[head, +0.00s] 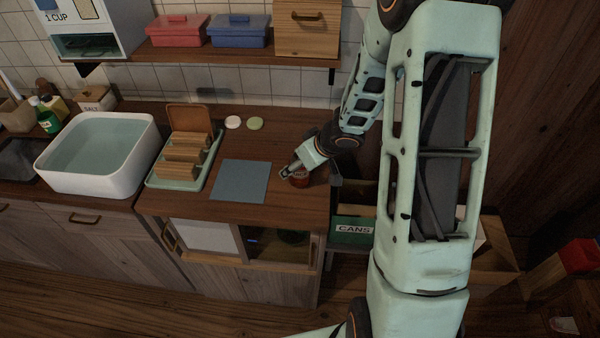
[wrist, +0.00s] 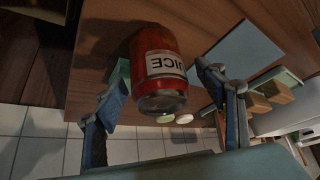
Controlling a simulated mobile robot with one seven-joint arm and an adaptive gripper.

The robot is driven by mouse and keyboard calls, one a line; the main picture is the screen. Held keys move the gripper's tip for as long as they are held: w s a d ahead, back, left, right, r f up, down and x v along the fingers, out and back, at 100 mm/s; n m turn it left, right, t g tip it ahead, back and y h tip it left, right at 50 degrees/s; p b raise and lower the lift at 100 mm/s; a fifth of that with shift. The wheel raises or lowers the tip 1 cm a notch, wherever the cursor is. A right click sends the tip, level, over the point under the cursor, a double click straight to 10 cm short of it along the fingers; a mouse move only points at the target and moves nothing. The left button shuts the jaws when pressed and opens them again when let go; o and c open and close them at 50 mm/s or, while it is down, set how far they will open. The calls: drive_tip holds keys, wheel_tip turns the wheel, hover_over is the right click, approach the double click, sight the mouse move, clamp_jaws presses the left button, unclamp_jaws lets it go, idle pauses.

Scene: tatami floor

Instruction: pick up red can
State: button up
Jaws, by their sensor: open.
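The red can (wrist: 158,62) has a pale label reading "JUICE", partly cut off, and a dark end. In the head view the can (head: 299,179) stands on the brown wooden counter near its right edge, partly hidden by my gripper (head: 290,172). In the wrist view my gripper (wrist: 165,105) is open, with one finger to the left of the can and one to the right. The fingers do not appear to press on it; a gap shows on the right side.
A blue-grey mat (head: 240,181) lies left of the can. Further left are a rack with wooden blocks (head: 185,160) and a white basin (head: 98,185). A green bin labelled "CANS" (head: 352,230) stands right of the counter. A shelf (head: 225,54) hangs above.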

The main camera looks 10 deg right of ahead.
drive_tip(key=shift+c, duration=0.4)
drive_tip(key=c, duration=0.8)
drive_tip(key=shift+c, duration=0.2)
drive_tip(key=shift+r, duration=0.2)
